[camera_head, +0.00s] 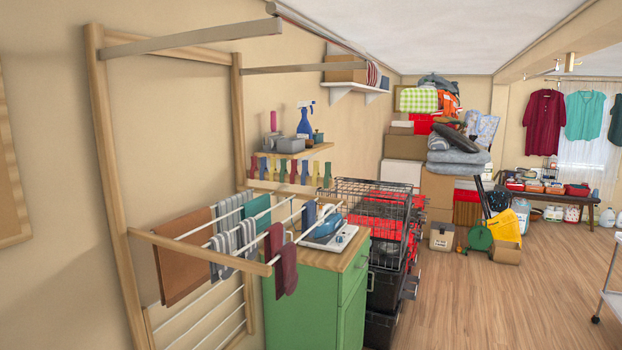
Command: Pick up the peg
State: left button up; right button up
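A row of several coloured pegs (283,170) hangs just below the small wooden wall shelf (318,148), beyond the drying rack. They look like clothes pegs in yellow, blue, red and green, spaced side by side. I cannot tell from this view which one is the task's peg. Neither of my grippers shows in the head view.
A wooden drying rack (196,246) with hanging cloths juts out in front of the pegs. A green cabinet (304,305) bearing an iron (326,225) stands beside it. A wire crate (368,204) on black totes is further right. The wooden floor (470,305) at right is mostly clear.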

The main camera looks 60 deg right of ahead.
aim_at(328, 175)
jog(key=z, duration=1.95)
